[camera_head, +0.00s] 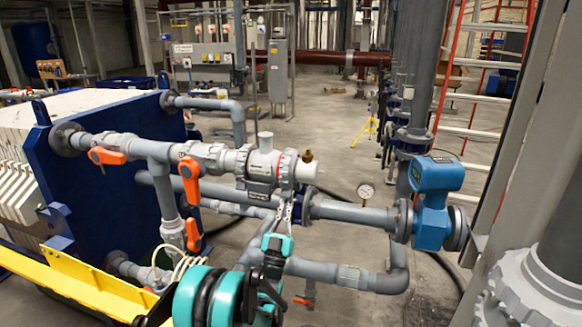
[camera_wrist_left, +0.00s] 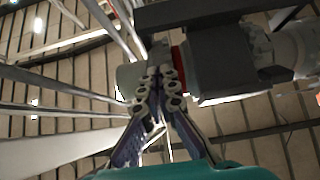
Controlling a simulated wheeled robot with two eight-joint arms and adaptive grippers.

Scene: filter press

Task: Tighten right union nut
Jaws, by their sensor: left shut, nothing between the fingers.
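A light grey valve body (camera_head: 262,163) sits in the grey pipe line in the head view. A ribbed union nut (camera_head: 288,168) is at its right end, beside a thin red ring. My left gripper (camera_head: 289,200) comes up from below with its fingers together and empty. Its tips are just under the right end of the valve; contact cannot be told. In the left wrist view the shut fingers (camera_wrist_left: 160,78) point up in front of the pipe work, close to a red ring (camera_wrist_left: 177,58) and a dark grey block (camera_wrist_left: 225,60). My right gripper is out of view.
Orange valve handles (camera_head: 190,180) hang left of the valve. A pressure gauge (camera_head: 366,191) and a blue flow meter (camera_head: 433,200) stand to the right. A lower grey pipe (camera_head: 330,272) runs beside my arm. The blue press plate (camera_head: 95,180) fills the left.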

